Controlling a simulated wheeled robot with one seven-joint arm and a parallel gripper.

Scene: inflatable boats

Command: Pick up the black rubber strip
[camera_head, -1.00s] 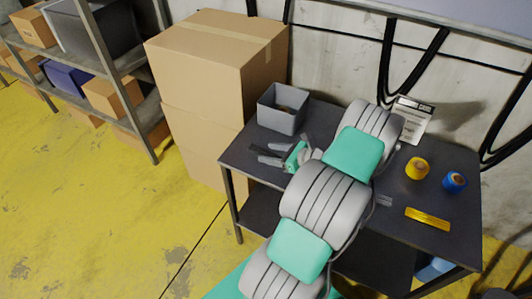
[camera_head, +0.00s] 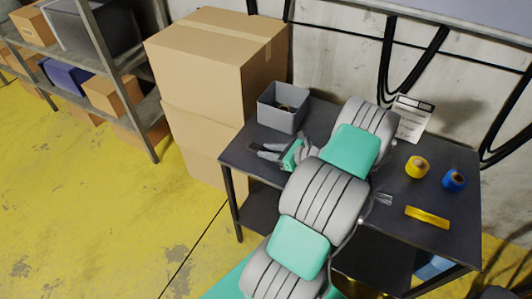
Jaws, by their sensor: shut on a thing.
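My gripper (camera_head: 262,151) is at the left part of the dark workbench (camera_head: 240,157), just in front of the grey bin. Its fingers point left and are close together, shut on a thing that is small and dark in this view. The black rubber strip cannot be made out clearly against the dark bench top; it appears to be what is between the fingers. My arm crosses the bench and hides its middle.
The grey bin (camera_head: 277,118) stands behind my gripper with small items inside. Cardboard boxes (camera_head: 210,65) are stacked to the left. On the right are a yellow roll (camera_head: 417,167), a blue roll (camera_head: 453,180), a yellow bar (camera_head: 428,216) and a paper sign (camera_head: 413,118).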

